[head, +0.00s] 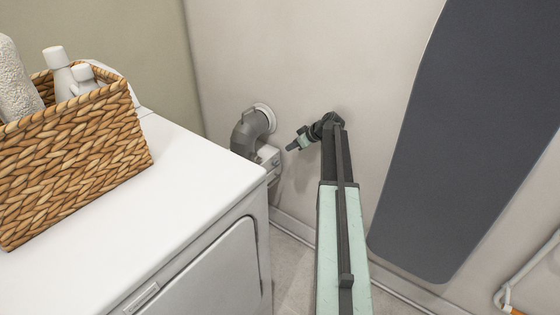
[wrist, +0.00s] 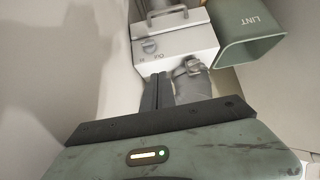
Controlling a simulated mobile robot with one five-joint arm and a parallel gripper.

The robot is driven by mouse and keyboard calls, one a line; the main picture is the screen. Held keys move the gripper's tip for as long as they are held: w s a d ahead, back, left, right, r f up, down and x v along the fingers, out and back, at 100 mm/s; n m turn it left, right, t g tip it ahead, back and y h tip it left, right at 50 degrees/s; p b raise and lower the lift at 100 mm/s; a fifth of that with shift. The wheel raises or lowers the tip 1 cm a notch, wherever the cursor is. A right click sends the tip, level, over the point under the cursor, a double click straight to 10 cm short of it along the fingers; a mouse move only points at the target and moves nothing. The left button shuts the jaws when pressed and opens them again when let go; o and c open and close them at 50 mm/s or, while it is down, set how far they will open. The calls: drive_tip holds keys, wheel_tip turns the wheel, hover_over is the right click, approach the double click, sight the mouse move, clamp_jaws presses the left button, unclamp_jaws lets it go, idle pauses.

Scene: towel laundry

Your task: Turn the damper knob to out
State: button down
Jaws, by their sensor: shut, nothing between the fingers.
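In the head view the white box (head: 268,156) is by the wall behind the dryer, below a grey duct elbow (head: 250,130). My gripper (head: 290,149) is shut and empty, to the right of the box and apart from it. In the wrist view my gripper (wrist: 157,77) points toward the box, with its tips short of the knob.
A green bin marked LINT (wrist: 250,40) stands right beside the box. A grey duct piece (wrist: 192,82) is close right of my fingers. The white dryer (head: 190,190) bears a wicker basket (head: 80,150). A dark ironing board (head: 465,140) leans at the right wall.

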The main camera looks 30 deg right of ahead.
drive_tip(key=b, duration=0.7)
hover_over(274, 164)
drive_tip(key=s+d, duration=0.1)
drive_tip(key=s, duration=0.2)
wheel_tip(274, 164, down, 7)
wheel_tip(274, 164, down, 4)
drive_tip(key=b, duration=0.3)
drive_tip(key=shift+d+r, duration=0.1)
drive_tip(key=shift+r, duration=0.15)
drive_tip(key=shift+f+b, duration=0.4)
drive_tip(key=shift+b, duration=0.25)
drive_tip(key=shift+r, duration=0.1)
